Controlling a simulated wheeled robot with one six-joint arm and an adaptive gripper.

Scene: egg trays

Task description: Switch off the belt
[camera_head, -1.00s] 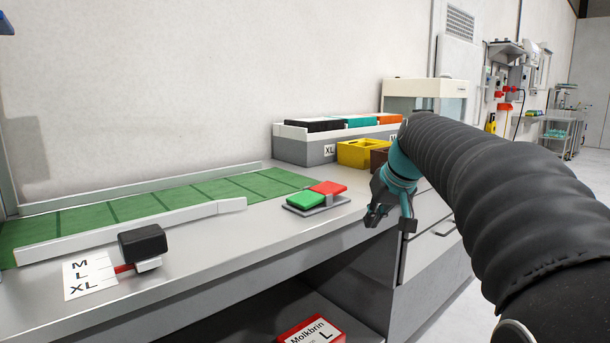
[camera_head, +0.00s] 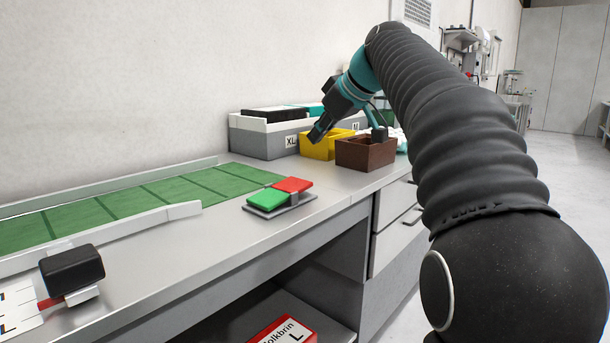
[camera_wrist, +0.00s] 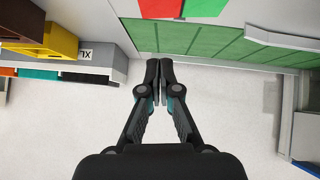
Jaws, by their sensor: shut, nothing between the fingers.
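The green belt (camera_head: 150,195) runs along the wall on the left of the counter. My gripper (camera_head: 318,133) is raised, behind and above the buttons, beside the yellow box. Its fingers (camera_wrist: 159,68) are together with nothing between them, and apart from the buttons.
A yellow box (camera_head: 316,149) and a brown box (camera_head: 364,154) stand right of the switch, before a grey rack labelled XL (camera_head: 262,143). The counter around the switch is clear.

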